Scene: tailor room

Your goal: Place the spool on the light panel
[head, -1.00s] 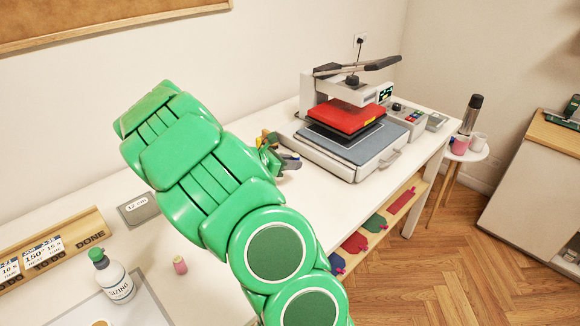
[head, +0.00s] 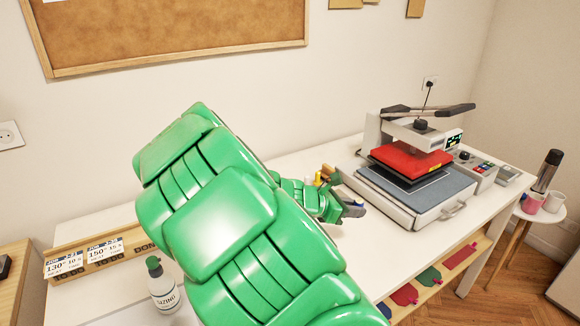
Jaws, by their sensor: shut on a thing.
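My gripper (head: 350,209) is at the far end of my green arm, over the middle of the white table, left of the heat press. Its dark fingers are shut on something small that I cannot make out. No spool can be made out in this view. My arm covers the stretch of table where a small pink spool stood in the earlier view. The flat pale panel seen there at the lower left, perhaps the light panel, is now almost wholly out of view or hidden.
The heat press (head: 415,175) with its red plate stands on the right of the white table (head: 293,160). A sizing bottle (head: 163,285) and a wooden card holder (head: 105,262) are at the left. Small yellow and brown items (head: 326,175) stand just behind my gripper.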

